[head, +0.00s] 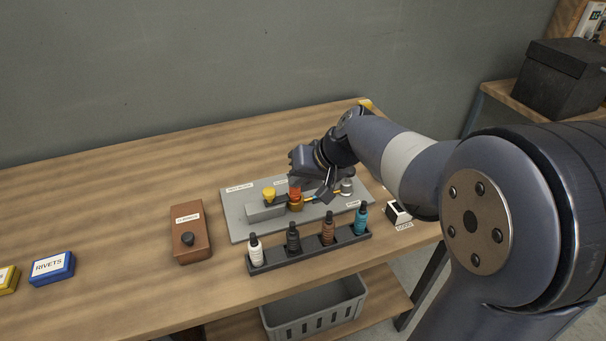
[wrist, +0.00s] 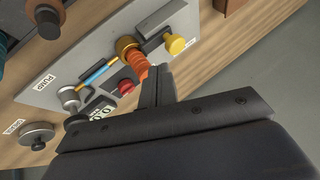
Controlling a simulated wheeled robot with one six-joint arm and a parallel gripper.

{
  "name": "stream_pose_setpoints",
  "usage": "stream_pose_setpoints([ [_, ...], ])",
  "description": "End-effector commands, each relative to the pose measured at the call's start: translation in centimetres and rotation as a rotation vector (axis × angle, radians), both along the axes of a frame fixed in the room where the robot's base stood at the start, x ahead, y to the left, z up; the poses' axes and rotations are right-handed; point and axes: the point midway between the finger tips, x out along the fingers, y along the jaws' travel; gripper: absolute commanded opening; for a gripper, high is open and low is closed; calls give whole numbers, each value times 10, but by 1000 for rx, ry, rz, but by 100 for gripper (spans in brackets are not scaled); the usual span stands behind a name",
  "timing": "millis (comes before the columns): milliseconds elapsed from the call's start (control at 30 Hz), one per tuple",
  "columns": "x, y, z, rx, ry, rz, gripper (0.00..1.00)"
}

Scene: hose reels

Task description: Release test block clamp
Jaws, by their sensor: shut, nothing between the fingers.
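The grey test block (head: 265,212) sits on a light grey plate (head: 237,225); its label is at the plate's back left. A yellow knob (head: 269,193), perhaps the clamp, stands at the block and also shows in the wrist view (wrist: 177,44). A brass fitting (wrist: 125,45) with an orange ribbed piece (wrist: 140,67) lies beside the block. A blue and yellow line runs from it towards a silver pump fitting (wrist: 69,95). My gripper (head: 328,191) is shut and empty over the plate, right of the yellow knob; its fingers (wrist: 156,84) show close to the orange piece.
A red knob (wrist: 126,87) and a partly covered display (wrist: 101,111) are near my fingers. A black rack (head: 310,250) with several bottles stands in front of the plate. The wooden table's back left is clear.

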Motion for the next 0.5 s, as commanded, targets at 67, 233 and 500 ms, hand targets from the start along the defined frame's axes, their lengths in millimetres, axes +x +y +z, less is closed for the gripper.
stream_pose_setpoints([
  [67, 5, 8, -14, -1, 5, 4, 0],
  [233, 15, 20, -34, -1, 4, 2, 0],
  [500, 21, 28, -46, -1, 0, -1, 0],
])
